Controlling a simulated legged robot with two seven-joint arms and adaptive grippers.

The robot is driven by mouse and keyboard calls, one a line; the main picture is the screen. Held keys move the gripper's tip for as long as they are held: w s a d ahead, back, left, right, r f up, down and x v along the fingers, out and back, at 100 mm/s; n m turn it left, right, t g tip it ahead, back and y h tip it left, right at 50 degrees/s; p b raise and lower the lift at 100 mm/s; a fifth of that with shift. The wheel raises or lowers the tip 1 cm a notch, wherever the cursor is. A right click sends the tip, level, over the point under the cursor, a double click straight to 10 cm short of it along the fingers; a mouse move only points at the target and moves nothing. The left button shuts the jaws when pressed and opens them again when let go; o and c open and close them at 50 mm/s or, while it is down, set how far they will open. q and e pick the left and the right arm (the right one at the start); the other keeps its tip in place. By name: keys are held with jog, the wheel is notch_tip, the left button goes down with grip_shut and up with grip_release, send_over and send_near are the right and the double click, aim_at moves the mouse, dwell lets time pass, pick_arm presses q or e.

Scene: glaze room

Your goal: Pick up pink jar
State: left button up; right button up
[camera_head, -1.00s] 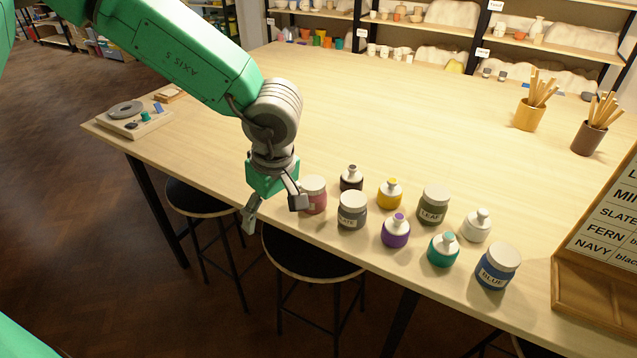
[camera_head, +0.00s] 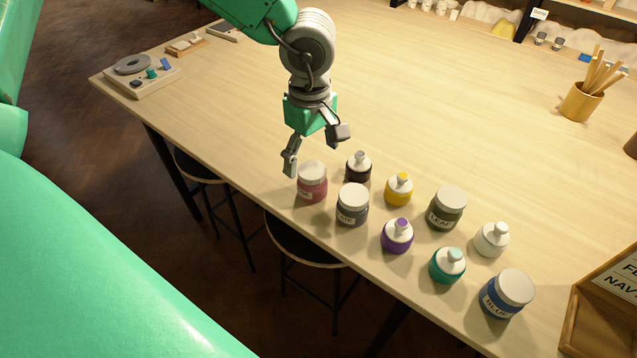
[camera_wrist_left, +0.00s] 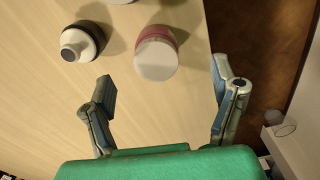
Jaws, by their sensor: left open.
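The pink jar (camera_head: 312,187) with a white lid stands upright near the table's front edge, at the left end of the group of jars. My right gripper is not in view.
A black bottle (camera_head: 358,167) and a grey jar (camera_head: 352,212) stand close to the pink jar. Several other jars and bottles continue to the right, ending with a blue jar (camera_head: 502,300).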

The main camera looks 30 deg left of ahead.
aim_at(311, 169)
pick_arm(q)
jog(key=f, duration=0.1)
jog(key=a+f, duration=0.1)
jog(key=f, duration=0.2)
jog(key=shift+w+a, duration=0.3)
jog(key=shift+a, duration=0.1)
jog(key=f, duration=0.1)
jog(key=d+f, duration=0.1)
jog(key=f, duration=0.1)
jog(key=shift+w+f, duration=0.15)
jog(key=shift+f, duration=0.1)
jog(key=shift+w+d+f, duration=0.1)
jog(key=shift+d+f, duration=0.3)
jog(key=shift+d, duration=0.05)
jog(key=shift+a, duration=0.45)
jog(key=c, duration=1.2)
jog(key=shift+a+f, duration=0.1)
jog(key=shift+a, duration=0.1)
jog(key=shift+c, duration=1.3)
